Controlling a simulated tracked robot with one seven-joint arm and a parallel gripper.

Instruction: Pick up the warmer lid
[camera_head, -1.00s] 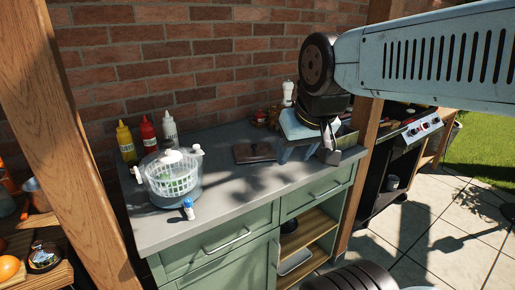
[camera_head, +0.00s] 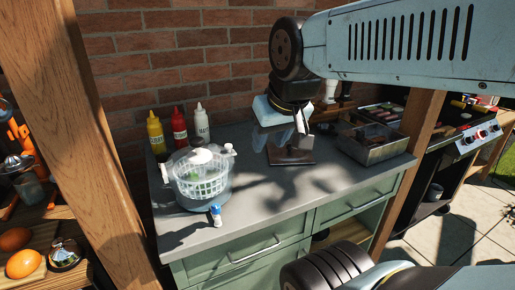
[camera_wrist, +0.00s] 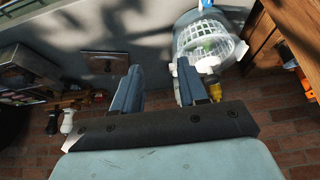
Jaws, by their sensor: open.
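The warmer lid is a flat, dark brown square plate with a small handle (camera_head: 290,156). It lies on the grey counter between the salad spinner and the metal warmer tray (camera_head: 372,150). My gripper (camera_head: 281,138) is open and empty, its two fingers apart above the counter. In the head view it overlaps the lid's far part, and its height above the lid is hard to judge. In the wrist view the lid (camera_wrist: 103,63) shows to the left of both fingers (camera_wrist: 159,68), not between them.
A salad spinner (camera_head: 200,180) and a small blue-capped bottle (camera_head: 216,215) stand on the counter's left. Yellow, red and white squeeze bottles (camera_head: 179,133) stand by the brick wall. A wooden post (camera_head: 410,150) and a grill (camera_head: 455,150) are at the right.

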